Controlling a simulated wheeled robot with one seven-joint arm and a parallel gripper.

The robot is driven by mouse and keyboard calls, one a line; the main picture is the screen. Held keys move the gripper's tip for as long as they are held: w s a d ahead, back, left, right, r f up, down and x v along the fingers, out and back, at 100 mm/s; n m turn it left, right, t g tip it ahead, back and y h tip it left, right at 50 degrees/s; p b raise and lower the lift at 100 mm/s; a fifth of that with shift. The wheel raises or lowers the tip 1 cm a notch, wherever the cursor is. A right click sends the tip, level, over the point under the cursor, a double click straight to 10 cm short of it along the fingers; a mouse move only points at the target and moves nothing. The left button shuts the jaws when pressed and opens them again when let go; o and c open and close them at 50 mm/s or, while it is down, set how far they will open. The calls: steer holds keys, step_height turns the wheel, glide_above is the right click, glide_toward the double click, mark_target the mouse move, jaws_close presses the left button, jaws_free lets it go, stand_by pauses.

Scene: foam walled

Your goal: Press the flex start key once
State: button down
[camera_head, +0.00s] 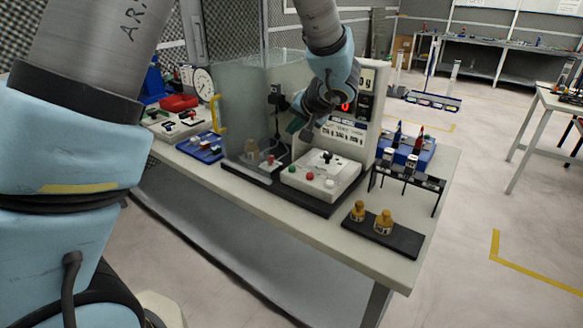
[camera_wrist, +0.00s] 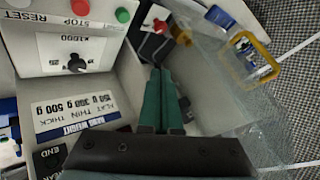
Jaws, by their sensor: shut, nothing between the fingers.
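A light control box (camera_head: 318,180) stands on the bench with a row of green, red and white buttons and a black knob. Its green button (camera_head: 292,168) is at the left of the row; it also shows in the wrist view (camera_wrist: 122,15), beside the red STOP button (camera_wrist: 80,7). The word START is not readable. My gripper (camera_head: 294,126) hangs above and behind the box, by the machine front. In the wrist view its teal fingers (camera_wrist: 160,72) are together and empty, pointing past the box's side, apart from the green button.
A clear screen (camera_head: 240,105) walls the left side of the machine. A black rack (camera_head: 408,178) stands to the right, and brass weights (camera_head: 383,222) sit on a black tray in front of it. A printed weight label (camera_wrist: 75,110) lies below the box in the wrist view.

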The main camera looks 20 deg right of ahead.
steer(key=b, duration=0.3)
glide_above(292, 169)
step_height(292, 169, down, 7)
steer(key=shift+s+d+f, duration=0.1)
steer(key=shift+s+d, duration=0.05)
steer(key=shift+f+b, duration=0.7)
steer(key=shift+b, duration=0.15)
